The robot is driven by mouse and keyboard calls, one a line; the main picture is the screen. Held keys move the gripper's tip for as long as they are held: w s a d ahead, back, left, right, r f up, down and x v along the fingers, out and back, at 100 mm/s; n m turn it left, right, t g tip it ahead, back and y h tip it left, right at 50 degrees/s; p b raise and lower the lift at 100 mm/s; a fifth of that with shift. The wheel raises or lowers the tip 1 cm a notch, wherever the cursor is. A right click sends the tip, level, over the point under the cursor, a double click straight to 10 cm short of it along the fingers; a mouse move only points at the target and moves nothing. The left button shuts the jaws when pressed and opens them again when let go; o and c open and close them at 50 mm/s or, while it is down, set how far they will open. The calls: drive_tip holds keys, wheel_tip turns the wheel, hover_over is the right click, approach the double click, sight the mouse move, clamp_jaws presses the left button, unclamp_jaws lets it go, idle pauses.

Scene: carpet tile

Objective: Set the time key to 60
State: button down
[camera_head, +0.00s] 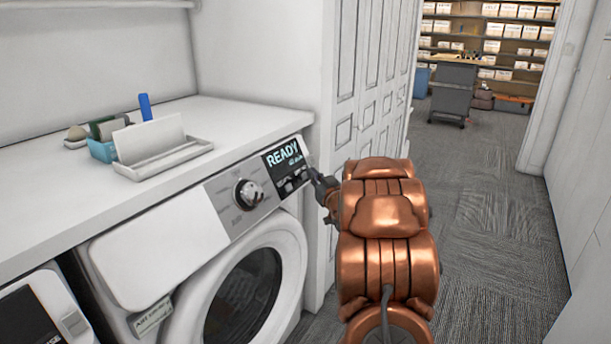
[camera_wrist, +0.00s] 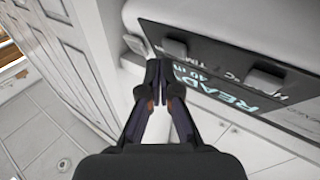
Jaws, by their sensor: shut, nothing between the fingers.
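The washing machine (camera_head: 215,205) has a dark display panel (camera_head: 284,158) that reads READY with a smaller line below it. In the wrist view the display (camera_wrist: 235,95) shows READY and small text that looks like 40. Grey keys stick out along the panel's edge. The time key (camera_wrist: 175,48) sits beside a partly visible label "TIM", and another key (camera_wrist: 264,78) is to its right. My gripper (camera_wrist: 155,72) is shut and empty, its tips close to the time key; I cannot tell whether they touch. In the head view my gripper (camera_head: 316,178) is at the panel's right end.
A round knob (camera_head: 248,193) sits left of the display, above the round door (camera_head: 245,292). A white counter (camera_head: 70,185) above holds a tray (camera_head: 165,160) and a blue holder (camera_head: 102,150). A white panelled cabinet (camera_head: 372,80) stands close behind my gripper. Carpeted floor (camera_head: 490,250) is free to the right.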

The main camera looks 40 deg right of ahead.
drive_tip(key=shift+s+d+r, duration=0.1)
drive_tip(key=shift+s, duration=0.1)
drive_tip(key=s, duration=0.1)
drive_tip(key=s+d+r+p, duration=0.1)
drive_tip(key=s, duration=0.1)
drive_tip(key=s+r+p, duration=0.1)
drive_tip(key=shift+s+d+r, duration=0.1)
drive_tip(key=shift+s+d, duration=0.05)
idle(0.5)
idle(2.2)
drive_tip(key=s+a+f+g, duration=0.3)
drive_tip(key=a+g, duration=0.1)
drive_tip(key=a, duration=0.3)
drive_tip(key=s+a+f+g, duration=0.2)
drive_tip(key=a+g, duration=0.2)
drive_tip(key=a, duration=0.3)
drive_tip(key=s+a+f+g, duration=0.3)
drive_tip(key=a+g, duration=0.1)
drive_tip(key=a, duration=0.3)
drive_tip(key=s+a+n+g+y, duration=0.1)
drive_tip(key=s+a+g, duration=0.3)
drive_tip(key=s+a, duration=0.7)
drive_tip(key=s+a+f+n+g+y, duration=0.1)
drive_tip(key=s+a+g+y, duration=0.3)
drive_tip(key=s+a, duration=0.8)
drive_tip(key=s+g, duration=0.1)
drive_tip(key=s, duration=0.5)
drive_tip(key=shift+s+n, duration=0.3)
drive_tip(key=shift+s, duration=0.05)
